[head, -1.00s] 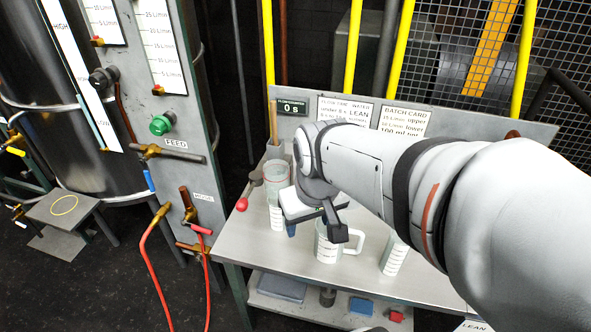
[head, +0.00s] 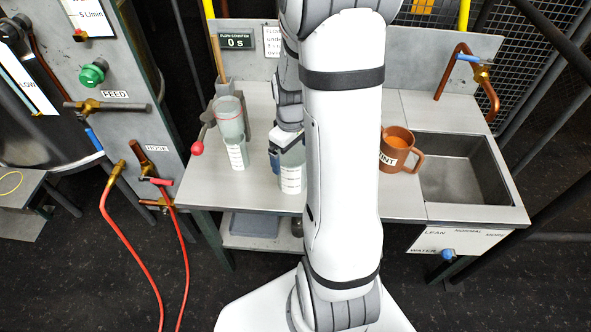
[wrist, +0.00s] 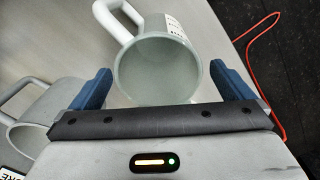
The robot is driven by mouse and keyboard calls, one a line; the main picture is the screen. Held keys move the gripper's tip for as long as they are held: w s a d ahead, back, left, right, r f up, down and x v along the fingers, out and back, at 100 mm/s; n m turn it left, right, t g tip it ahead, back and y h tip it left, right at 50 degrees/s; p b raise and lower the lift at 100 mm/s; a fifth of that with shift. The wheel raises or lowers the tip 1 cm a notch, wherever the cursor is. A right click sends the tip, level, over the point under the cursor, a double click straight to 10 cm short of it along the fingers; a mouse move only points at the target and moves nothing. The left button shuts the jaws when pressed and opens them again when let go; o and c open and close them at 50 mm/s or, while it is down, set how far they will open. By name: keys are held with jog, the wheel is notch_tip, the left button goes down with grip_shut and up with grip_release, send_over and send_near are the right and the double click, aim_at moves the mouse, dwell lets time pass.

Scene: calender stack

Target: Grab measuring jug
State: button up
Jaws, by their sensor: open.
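The measuring jug (head: 292,178) is a pale, translucent vessel with dark graduation marks, upright on the grey bench. My arm hides part of it in the head view. In the wrist view the jug (wrist: 160,70) shows its round open mouth, with its handle at the upper left and its marked side at the upper right. My gripper (wrist: 163,88) is open, with one blue finger on each side of the jug's rim. I cannot tell whether either finger touches it. In the head view my gripper (head: 285,141) is at the top of the jug.
A second pale vessel (wrist: 32,118) stands at the left of the wrist view. A brown mug (head: 396,150) stands beside the sink (head: 462,180). Red hoses (head: 115,228) hang left of the bench.

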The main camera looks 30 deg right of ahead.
aim_at(294, 164)
jog(key=f, duration=0.5)
jog(key=shift+s+d, duration=0.15)
jog(key=shift+d, duration=0.05)
jog(key=shift+c, duration=0.2)
